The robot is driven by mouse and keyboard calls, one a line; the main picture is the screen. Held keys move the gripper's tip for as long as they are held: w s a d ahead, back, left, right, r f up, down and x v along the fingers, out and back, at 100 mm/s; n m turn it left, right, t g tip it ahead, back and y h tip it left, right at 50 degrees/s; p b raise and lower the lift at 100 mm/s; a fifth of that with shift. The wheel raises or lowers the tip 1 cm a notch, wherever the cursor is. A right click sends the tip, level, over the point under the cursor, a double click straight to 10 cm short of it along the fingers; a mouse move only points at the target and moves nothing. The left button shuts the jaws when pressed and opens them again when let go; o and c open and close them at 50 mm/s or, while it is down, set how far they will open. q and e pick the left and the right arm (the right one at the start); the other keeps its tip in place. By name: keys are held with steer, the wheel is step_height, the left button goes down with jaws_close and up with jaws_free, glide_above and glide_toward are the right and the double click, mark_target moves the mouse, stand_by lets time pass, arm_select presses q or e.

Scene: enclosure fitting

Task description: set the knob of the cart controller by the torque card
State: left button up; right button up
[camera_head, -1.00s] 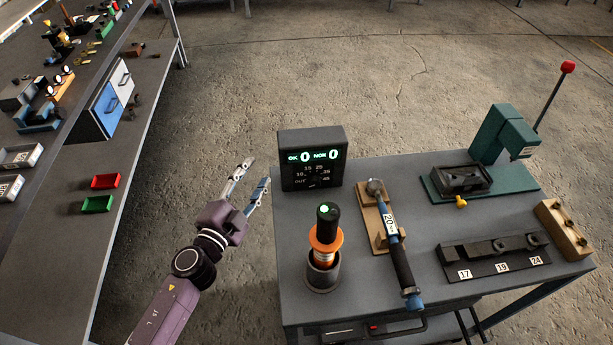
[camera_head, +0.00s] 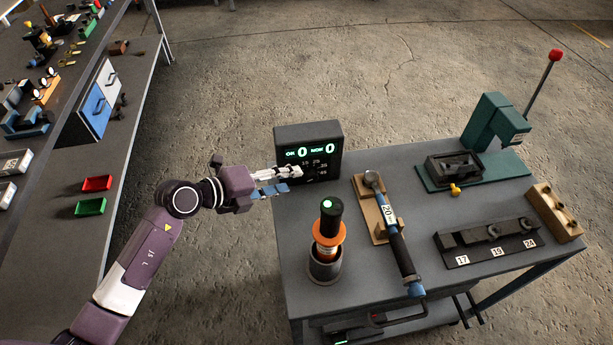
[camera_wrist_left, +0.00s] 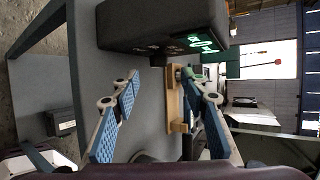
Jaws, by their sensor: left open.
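The cart controller (camera_head: 293,133) is a dark box at the back left corner of the cart, with a green display reading OK 0 and NOK 0 and a number dial below it. My left gripper (camera_head: 289,180) is open in front of the dial's left part and hides some of it. I cannot make out the knob behind the fingers. In the left wrist view the controller (camera_wrist_left: 130,22) is ahead of the open, empty fingers (camera_wrist_left: 160,82), its display turned sideways. I cannot identify a torque card; a label on the torque wrench (camera_head: 398,245) reads 20. My right gripper is not in view.
On the cart top (camera_head: 365,165), an orange and black tool (camera_head: 328,240) stands in a cup close in front of the gripper. The wrench lies on a wooden rest (camera_head: 366,213). A green press (camera_head: 488,125) and a socket rail (camera_head: 485,245) are to the right. A workbench stands at left.

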mark_target(307, 178)
arm_select(q)
steer(key=shift+p+x, duration=0.5)
steer(key=shift+x, duration=3.45)
steer(key=shift+a+f, duration=0.1)
steer(key=shift+f, duration=0.05)
steer(key=shift+c, duration=0.7)
jaws_close()
